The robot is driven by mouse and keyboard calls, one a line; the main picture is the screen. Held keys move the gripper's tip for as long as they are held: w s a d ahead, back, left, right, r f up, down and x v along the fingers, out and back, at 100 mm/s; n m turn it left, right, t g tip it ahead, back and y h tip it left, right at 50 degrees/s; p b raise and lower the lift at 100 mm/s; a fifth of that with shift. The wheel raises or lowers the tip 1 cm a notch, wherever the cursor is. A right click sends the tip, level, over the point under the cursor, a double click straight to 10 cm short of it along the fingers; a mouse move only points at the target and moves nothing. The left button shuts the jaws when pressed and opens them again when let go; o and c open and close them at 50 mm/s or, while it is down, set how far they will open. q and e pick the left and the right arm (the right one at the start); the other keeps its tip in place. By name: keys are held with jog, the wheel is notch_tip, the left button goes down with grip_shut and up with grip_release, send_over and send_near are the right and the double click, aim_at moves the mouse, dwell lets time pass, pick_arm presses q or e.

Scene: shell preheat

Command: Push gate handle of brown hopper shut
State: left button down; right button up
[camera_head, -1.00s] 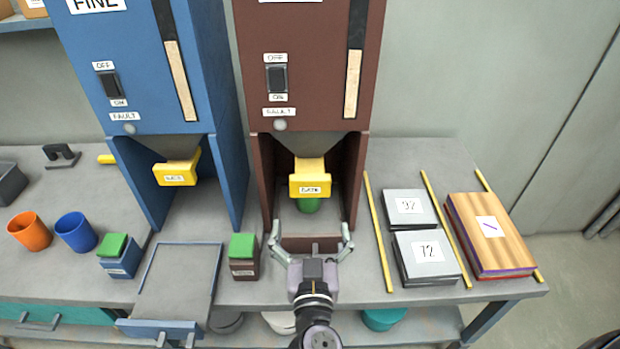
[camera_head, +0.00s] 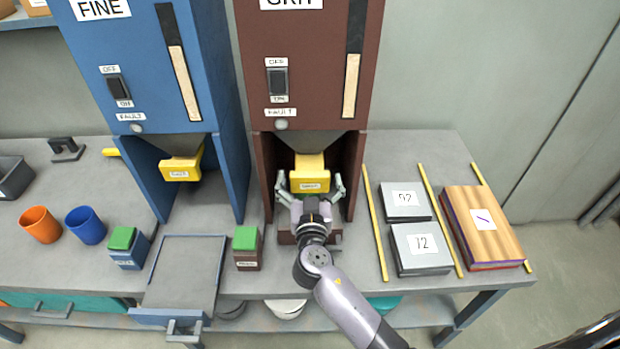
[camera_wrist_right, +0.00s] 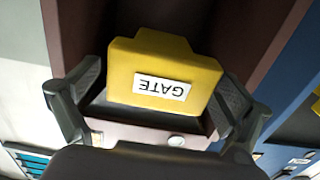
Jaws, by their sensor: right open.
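The brown hopper (camera_head: 310,60) stands at the middle of the bench. Its yellow gate handle (camera_head: 311,176) sticks out under the chute, between the hopper's side walls. My right gripper (camera_head: 311,186) is open, with one finger on each side of the handle. In the right wrist view the handle (camera_wrist_right: 165,75), labelled GATE, sits between the spread fingers (camera_wrist_right: 158,95); I cannot tell if they touch it. The green thing seen earlier under the handle is hidden by my gripper. My left gripper is not in view.
The blue hopper (camera_head: 150,70) with its own yellow handle (camera_head: 181,168) stands at left. Green-topped blocks (camera_head: 246,248) and a grey tray (camera_head: 187,272) are in front. Grey plates (camera_head: 421,248), yellow strips (camera_head: 373,222) and a wooden block (camera_head: 482,225) lie at right.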

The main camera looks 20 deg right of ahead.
jog(key=shift+c, duration=0.3)
jog(key=c, duration=1.6)
jog(key=b+x, duration=0.2)
jog(key=x, duration=0.2)
jog(key=shift+w+d+r+b, duration=0.1)
jog(key=shift+w+d+b, duration=0.05)
jog(key=shift+w+b, duration=0.2)
jog(key=shift+c, duration=0.2)
